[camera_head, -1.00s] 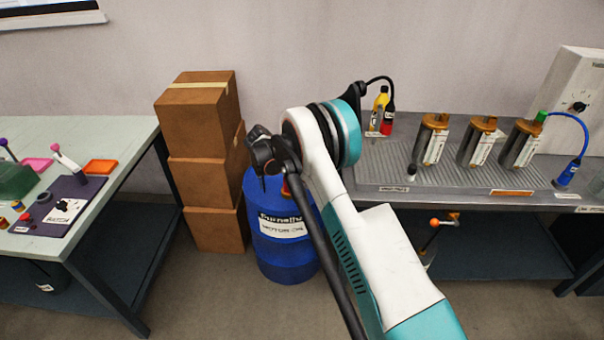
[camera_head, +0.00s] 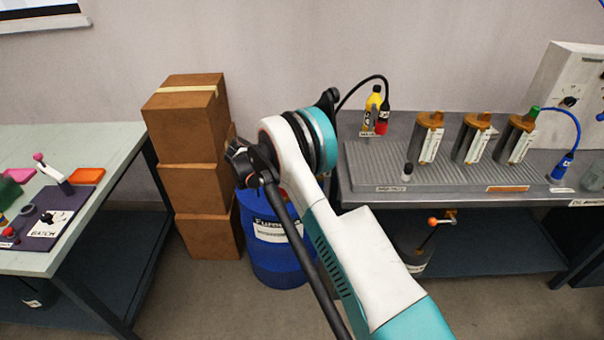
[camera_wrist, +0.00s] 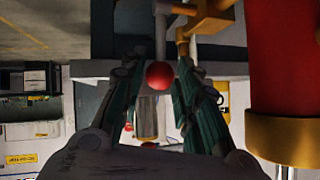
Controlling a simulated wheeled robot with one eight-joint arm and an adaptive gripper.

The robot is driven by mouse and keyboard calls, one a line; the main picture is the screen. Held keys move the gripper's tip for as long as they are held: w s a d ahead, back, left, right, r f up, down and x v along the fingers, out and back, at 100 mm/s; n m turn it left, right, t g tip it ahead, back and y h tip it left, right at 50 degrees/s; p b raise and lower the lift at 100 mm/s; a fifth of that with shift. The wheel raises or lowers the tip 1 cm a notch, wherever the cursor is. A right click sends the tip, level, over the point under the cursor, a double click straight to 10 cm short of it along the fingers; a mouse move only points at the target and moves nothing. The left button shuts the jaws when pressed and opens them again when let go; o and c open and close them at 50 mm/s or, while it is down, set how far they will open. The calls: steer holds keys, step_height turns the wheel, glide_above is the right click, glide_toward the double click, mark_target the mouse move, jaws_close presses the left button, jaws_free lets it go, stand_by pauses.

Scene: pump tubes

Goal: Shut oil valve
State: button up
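In the wrist view, a red ball knob (camera_wrist: 159,75) shows between the two dark teal fingers of my gripper (camera_wrist: 160,66). The fingers stand apart, with gaps beside the knob; I cannot tell how deep it sits between them. A grey rod (camera_wrist: 160,30) rises behind the knob. A brass fitting (camera_wrist: 210,14) is at the top, just right of the rod. My gripper's fingers cannot be made out there. Which part is the oil valve is not clear.
A red cylinder with a brass rim (camera_wrist: 283,60) stands close on the right in the wrist view. In the head view, stacked cardboard boxes (camera_head: 187,120) stand left of the drum. The right bench (camera_head: 450,197) carries several pump tubes (camera_head: 474,138). An orange-tipped handle (camera_head: 434,221) shows beneath it.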

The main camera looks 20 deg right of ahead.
steer(key=shift+o, duration=0.7)
steer(key=shift+a+r, duration=0.1)
steer(key=v, duration=1.1)
steer(key=shift+a, duration=0.35)
steer(key=shift+r, duration=0.15)
